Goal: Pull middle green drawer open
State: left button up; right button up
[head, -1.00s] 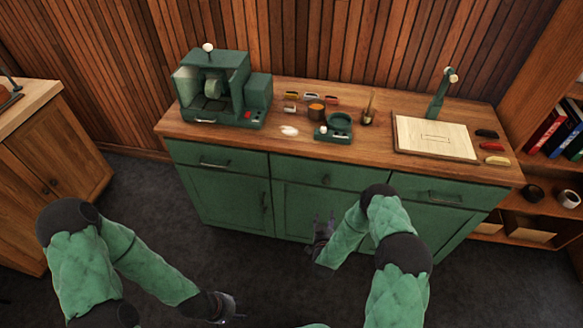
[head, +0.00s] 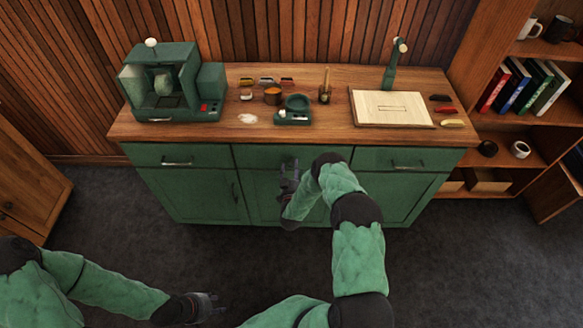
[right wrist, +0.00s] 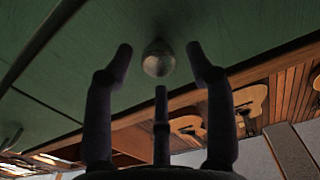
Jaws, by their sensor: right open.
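The middle green drawer (head: 262,156) is in the cabinet under the wooden counter and looks shut. My right gripper (head: 289,168) is in front of it and hides its knob in the head view. In the right wrist view the round metal knob (right wrist: 158,60) sits on the green drawer front (right wrist: 215,25). The open fingers of my right gripper (right wrist: 160,75) reach toward it, one on each side, with a third finger below. I see gaps between the fingers and the knob. My left gripper (head: 214,307) hangs low over the floor, away from the cabinet; its fingers are too small to read.
Left drawer (head: 180,156) and right drawer (head: 405,160) have bar handles and look shut. The counter (head: 330,118) holds a green machine (head: 172,85), a small scale (head: 293,112) and a pale board (head: 390,108). A bookshelf (head: 515,130) stands at the right. The dark floor (head: 450,270) in front is clear.

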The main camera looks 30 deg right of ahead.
jog(key=shift+w+d, duration=0.35)
jog(key=shift+w, duration=0.25)
grip_shut()
pick_arm(q)
jog(key=shift+f, duration=0.1)
